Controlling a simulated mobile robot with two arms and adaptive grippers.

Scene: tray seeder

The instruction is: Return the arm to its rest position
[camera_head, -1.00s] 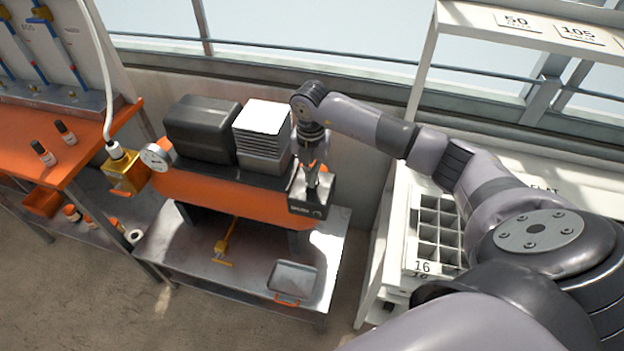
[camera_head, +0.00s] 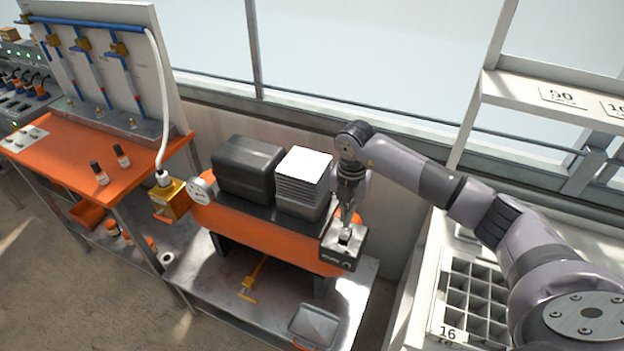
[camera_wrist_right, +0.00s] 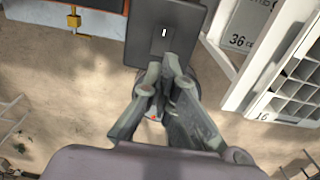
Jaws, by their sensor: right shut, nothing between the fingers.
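My right arm reaches in from the right in the head view. Its gripper (camera_head: 347,222) points down, shut and empty, right over the black switch box (camera_head: 342,248) at the right end of the orange seeder (camera_head: 270,233). In the right wrist view the fingertips (camera_wrist_right: 167,62) are together in front of the dark box (camera_wrist_right: 190,22), close to its small white-marked switch (camera_wrist_right: 165,33). I cannot tell whether they touch it. My left gripper is not in view.
A black housing (camera_head: 247,169) and a stack of white trays (camera_head: 304,177) sit on the seeder. A compartment tray marked 16 (camera_head: 452,333) stands on the white shelf at right. An orange bench (camera_head: 70,165) with small bottles is at left. A metal pan (camera_head: 314,325) lies on the lower table.

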